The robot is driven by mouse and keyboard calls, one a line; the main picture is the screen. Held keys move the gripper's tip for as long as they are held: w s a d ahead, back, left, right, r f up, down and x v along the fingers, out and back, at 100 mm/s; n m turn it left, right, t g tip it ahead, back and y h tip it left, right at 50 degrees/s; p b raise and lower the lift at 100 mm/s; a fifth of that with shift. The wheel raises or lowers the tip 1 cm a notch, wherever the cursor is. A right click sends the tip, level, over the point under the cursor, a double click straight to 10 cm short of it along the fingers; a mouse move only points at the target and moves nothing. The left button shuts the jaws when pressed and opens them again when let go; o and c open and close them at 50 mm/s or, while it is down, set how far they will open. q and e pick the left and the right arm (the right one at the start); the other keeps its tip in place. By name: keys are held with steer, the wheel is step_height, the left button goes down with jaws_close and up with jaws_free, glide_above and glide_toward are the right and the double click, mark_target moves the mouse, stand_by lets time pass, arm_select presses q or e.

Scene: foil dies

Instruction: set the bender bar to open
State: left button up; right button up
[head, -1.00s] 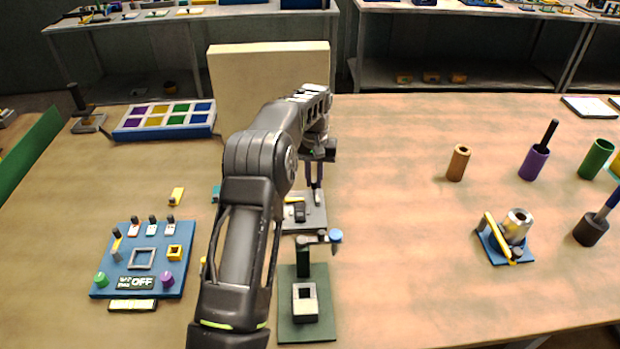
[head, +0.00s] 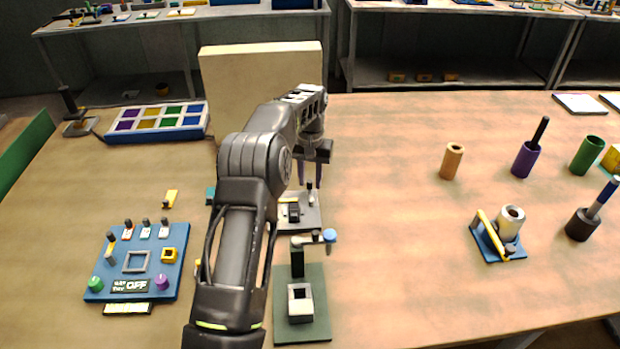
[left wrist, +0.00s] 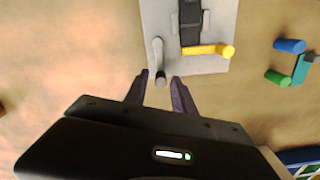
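A grey plate device (head: 312,222) lies on the table beneath my left gripper. I take it for the bender, though no label shows. In the left wrist view its plate (left wrist: 214,63) carries a dark block (left wrist: 190,22), a yellow bar (left wrist: 205,50) lying across the block's near end, and a slim grey lever (left wrist: 158,52) with a dark tip. My left gripper (head: 310,184) points down over the plate's far part, open and empty. In the left wrist view its fingertips (left wrist: 159,77) stand on either side of the lever's tip; contact cannot be told. My right gripper is out of view.
A stand with a blue knob (head: 330,236) rises close in front on a green base (head: 318,325). A blue switch panel (head: 110,270) lies left. A cream board (head: 260,85) stands behind. A yellow-levered fixture (head: 490,238) sits right; table between is clear.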

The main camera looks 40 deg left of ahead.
mark_target(310, 181)
arm_select(q)
steer(key=shift+o, duration=0.5)
steer(key=shift+r, duration=0.2)
step_height(310, 181, up, 5)
steer(key=shift+f+b, duration=0.1)
steer(key=shift+b, duration=0.45)
steer(key=shift+r+p, duration=0.7)
steer(key=shift+r, duration=0.65)
steer(key=shift+f, duration=0.1)
